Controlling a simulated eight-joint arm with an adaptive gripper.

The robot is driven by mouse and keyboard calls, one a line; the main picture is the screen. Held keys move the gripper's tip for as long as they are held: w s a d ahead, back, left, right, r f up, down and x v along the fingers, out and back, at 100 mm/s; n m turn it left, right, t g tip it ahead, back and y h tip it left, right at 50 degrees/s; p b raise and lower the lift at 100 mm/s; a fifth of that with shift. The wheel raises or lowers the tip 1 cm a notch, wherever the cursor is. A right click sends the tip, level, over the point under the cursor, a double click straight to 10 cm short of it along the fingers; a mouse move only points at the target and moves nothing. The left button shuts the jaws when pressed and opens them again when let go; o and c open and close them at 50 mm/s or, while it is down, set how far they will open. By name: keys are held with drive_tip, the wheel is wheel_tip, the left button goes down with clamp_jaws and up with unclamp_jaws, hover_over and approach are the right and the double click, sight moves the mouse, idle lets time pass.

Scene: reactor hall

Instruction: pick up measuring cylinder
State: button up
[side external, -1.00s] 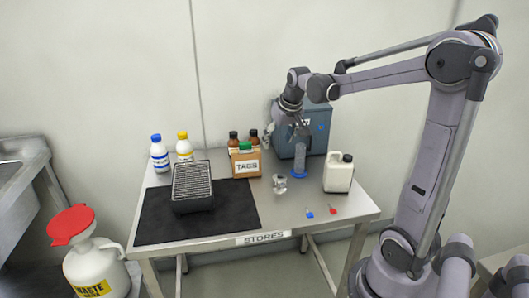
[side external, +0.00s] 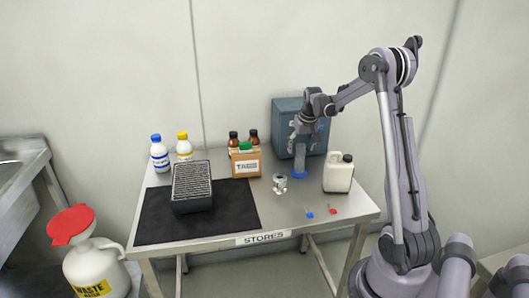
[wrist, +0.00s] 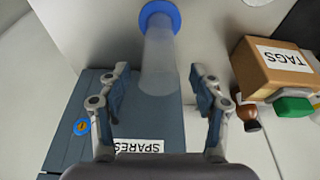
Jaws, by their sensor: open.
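The measuring cylinder (side external: 300,158) is a clear tube on a blue base, upright on the steel table between the small metal fitting and the white jug. In the wrist view the cylinder (wrist: 158,60) hangs upside down in the picture, its blue base at the top and its clear body reaching toward the jaws. My gripper (wrist: 160,88) is open, with its fingers on either side of the cylinder's open end. In the side view my gripper (side external: 298,135) is at the cylinder's upper part. I cannot tell whether the fingers touch it.
A blue-grey SPARES box (side external: 288,112) stands close behind the cylinder. A cardboard TAGS box (side external: 245,164) is to the left, a white jug (side external: 338,175) to the right. A metal fitting (side external: 280,184) and two small tags (side external: 321,211) lie in front. A black rack (side external: 192,187) stands on a dark mat (side external: 235,205).

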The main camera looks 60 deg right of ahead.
sight(299, 155)
drive_tip(key=shift+x, duration=2.75)
drive_tip(key=c, duration=1.3)
